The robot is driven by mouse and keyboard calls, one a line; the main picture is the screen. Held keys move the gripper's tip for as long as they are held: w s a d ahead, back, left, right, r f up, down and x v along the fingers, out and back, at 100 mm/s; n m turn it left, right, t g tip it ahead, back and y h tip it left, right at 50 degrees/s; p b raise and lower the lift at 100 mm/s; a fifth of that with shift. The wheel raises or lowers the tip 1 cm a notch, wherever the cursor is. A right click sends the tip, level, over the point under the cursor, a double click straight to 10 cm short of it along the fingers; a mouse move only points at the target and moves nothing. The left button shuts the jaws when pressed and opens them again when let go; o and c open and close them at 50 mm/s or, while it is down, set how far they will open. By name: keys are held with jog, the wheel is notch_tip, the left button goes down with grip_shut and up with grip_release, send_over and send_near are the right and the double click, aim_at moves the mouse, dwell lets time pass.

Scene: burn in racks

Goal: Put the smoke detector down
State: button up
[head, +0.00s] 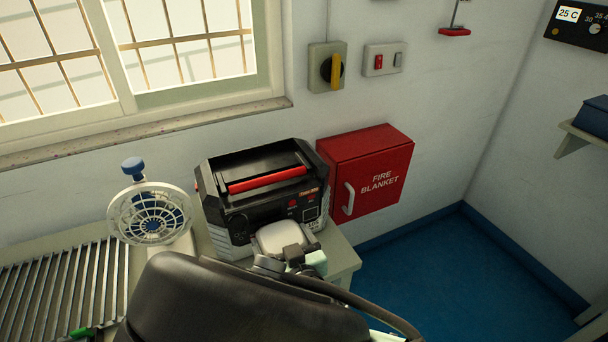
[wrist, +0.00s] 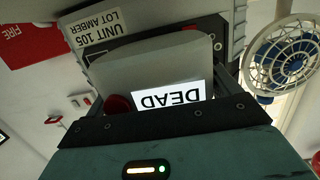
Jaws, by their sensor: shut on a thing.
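The smoke detector (head: 283,237) is a white, rounded, squarish block in front of the black machine in the head view. In the wrist view the detector (wrist: 140,74) looks pale grey, with a red round part and a white label reading DEAD, upside down. My gripper (head: 290,260) is shut on it. The fingers are mostly hidden in the head view, and the arm covers the space below. Whether the detector touches the machine or anything beneath it cannot be told.
The black machine (head: 225,238) with a red handle bar stands on the bench (head: 343,258). A white caged fan (head: 120,222) stands left, beside a slatted metal rack (head: 60,290). A red fire blanket box (head: 365,170) is on the wall at right. Blue floor (head: 440,275) is open beyond.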

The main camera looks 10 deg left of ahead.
jog(key=shift+f+b, duration=1.7)
jog(key=shift+f, duration=1.5)
jog(key=shift+f, duration=0.15)
jog(key=o, duration=0.8)
